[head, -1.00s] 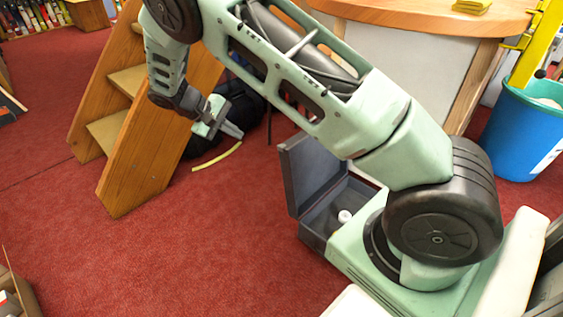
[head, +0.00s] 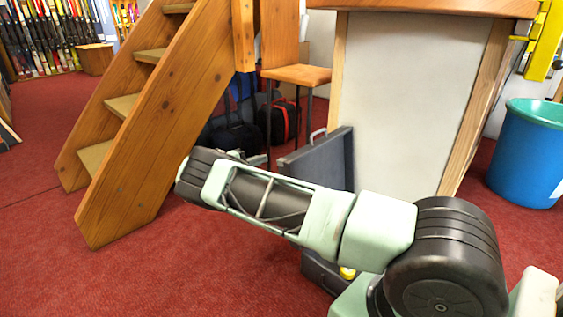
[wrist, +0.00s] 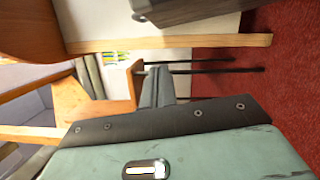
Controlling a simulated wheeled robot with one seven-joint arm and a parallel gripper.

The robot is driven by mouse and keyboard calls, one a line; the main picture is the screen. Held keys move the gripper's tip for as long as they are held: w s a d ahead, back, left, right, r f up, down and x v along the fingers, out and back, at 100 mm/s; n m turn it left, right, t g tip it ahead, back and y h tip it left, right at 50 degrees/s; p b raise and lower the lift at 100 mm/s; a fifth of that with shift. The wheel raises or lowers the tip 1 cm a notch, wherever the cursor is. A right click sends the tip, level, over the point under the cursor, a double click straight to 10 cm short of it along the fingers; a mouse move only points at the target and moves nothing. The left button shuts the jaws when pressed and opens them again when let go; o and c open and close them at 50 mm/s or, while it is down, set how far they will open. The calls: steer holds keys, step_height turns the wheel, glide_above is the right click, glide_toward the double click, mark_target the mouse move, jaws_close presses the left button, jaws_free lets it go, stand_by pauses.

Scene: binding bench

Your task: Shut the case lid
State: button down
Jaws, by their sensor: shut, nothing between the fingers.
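The grey case stands on the red carpet by the white counter, with its lid (head: 322,162) raised and open. The lid has a handle on its upper edge. My arm covers much of the case body (head: 320,272); a small yellow item (head: 347,272) shows inside it. In the wrist view, a dark grey edge with a metal fitting, apparently the lid (wrist: 190,10), crosses the top. My gripper (wrist: 157,78) is shut and empty, apart from that edge. In the head view the gripper is mostly hidden behind my arm, left of the lid.
Wooden steps (head: 160,120) stand at left. A wooden chair (head: 297,75) and dark bags (head: 235,132) are behind the case. The white counter (head: 412,100) is close behind the lid; a blue bin (head: 528,150) stands at right. The front-left carpet is clear.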

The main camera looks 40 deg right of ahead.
steer(key=s+d+b, duration=0.2)
steer(key=s+d, duration=0.3)
steer(key=shift+d+r+b, duration=0.3)
steer(key=shift+d+r, duration=0.1)
steer(key=shift+r, duration=0.05)
